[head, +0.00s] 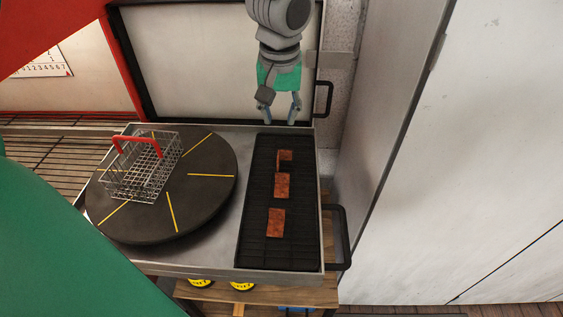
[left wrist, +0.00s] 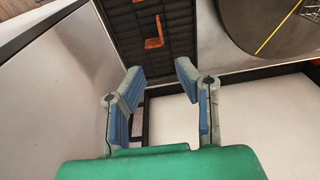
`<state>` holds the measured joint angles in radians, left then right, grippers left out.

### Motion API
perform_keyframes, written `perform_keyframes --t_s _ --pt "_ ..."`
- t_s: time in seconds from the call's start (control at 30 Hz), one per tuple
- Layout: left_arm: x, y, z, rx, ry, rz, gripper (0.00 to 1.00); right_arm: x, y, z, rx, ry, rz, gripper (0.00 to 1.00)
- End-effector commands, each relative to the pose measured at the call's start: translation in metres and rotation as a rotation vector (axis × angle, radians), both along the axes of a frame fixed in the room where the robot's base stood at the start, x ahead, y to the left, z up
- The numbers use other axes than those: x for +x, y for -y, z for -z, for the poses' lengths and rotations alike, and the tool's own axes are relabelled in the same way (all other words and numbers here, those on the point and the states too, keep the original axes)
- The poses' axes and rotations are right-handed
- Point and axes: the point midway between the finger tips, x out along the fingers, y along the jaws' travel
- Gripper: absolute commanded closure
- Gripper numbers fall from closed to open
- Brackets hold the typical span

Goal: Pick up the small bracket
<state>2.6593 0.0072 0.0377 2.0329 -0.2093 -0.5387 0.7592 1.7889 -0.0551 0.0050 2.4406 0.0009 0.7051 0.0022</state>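Three rusty orange-brown brackets stand in a row on the black ribbed mat (head: 262,250). The smallest-looking bracket (head: 285,156) is at the far end, with a middle bracket (head: 282,185) and a nearer, larger bracket (head: 276,222) below it. My left gripper (head: 281,121) points down beyond the far end of the mat, apart from the brackets. In the left wrist view its blue-padded fingers (left wrist: 160,69) are open with nothing between them. One L-shaped bracket (left wrist: 153,42) shows past the fingertips there. My right gripper is not in view.
A wire basket (head: 143,168) with a red handle sits on a dark round turntable (head: 205,205) with yellow lines, left of the mat. Both are in a metal tray (head: 222,270) with black handles (head: 341,238). A pale wall panel (head: 440,170) stands to the right.

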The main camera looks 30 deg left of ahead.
Motion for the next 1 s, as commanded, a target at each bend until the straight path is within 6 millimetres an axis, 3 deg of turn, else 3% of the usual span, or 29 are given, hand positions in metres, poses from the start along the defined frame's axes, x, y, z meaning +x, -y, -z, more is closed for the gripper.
perform_keyframes --t_s 0.17,0.5,0.77,1.0 --pt "-0.005 0.003 0.012 -0.001 0.029 0.025 0.72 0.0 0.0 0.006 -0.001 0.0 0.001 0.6" --pt "0.002 -0.005 0.074 -0.004 0.028 0.023 0.72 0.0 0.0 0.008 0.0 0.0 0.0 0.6" --pt "0.004 -0.003 0.092 0.001 0.028 0.024 0.72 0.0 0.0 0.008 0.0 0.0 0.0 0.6" --pt "0.006 -0.01 0.127 0.0 0.027 0.024 0.72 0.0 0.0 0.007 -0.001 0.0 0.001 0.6"
